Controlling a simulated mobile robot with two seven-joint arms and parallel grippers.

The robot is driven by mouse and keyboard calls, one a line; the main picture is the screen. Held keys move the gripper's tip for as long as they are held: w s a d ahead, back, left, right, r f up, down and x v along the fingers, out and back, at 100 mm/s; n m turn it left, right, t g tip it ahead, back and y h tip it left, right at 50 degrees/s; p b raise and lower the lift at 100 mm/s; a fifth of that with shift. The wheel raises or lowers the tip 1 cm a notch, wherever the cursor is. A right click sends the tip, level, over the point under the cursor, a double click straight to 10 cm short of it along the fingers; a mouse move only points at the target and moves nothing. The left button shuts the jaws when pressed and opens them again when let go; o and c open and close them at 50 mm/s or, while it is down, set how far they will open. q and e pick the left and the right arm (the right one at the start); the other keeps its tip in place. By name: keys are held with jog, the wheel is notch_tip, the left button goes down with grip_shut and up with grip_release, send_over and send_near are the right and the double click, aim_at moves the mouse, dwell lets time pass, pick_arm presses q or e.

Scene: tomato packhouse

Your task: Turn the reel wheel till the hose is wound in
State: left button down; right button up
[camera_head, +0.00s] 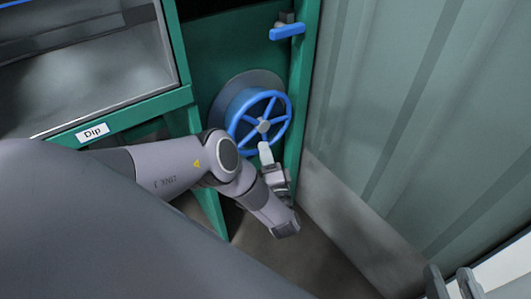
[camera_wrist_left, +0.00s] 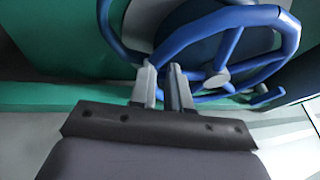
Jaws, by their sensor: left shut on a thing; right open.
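The blue reel wheel (camera_head: 285,112), with spokes and a grey hub, is mounted on the green frame in the middle of the head view. My left gripper (camera_head: 266,152) is at the wheel's lower rim. In the left wrist view, the wheel (camera_wrist_left: 222,32) fills the top, and the fingers of my left gripper (camera_wrist_left: 163,72) are close together at its near rim, shut on it. The exact contact is partly hidden by the fingers. My right gripper (camera_head: 452,283) is at the lower right corner of the head view, open and away from the wheel. I cannot make out a hose.
A blue lever handle (camera_head: 287,31) sticks out above the wheel. A green-framed dip station (camera_head: 150,106) with a "Dip" label (camera_head: 92,132) stands at the left. A grey-green corrugated wall (camera_head: 420,120) rises close on the right. Bare floor (camera_head: 275,255) shows below.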

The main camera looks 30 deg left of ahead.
pick_arm(q)
jog(key=shift+s+a+r+m+h, duration=0.1)
jog(key=shift+s+m+h, duration=0.35)
jog(key=shift+m, duration=0.25)
jog(key=c, duration=1.1)
grip_release()
jog(key=shift+s, duration=0.1)
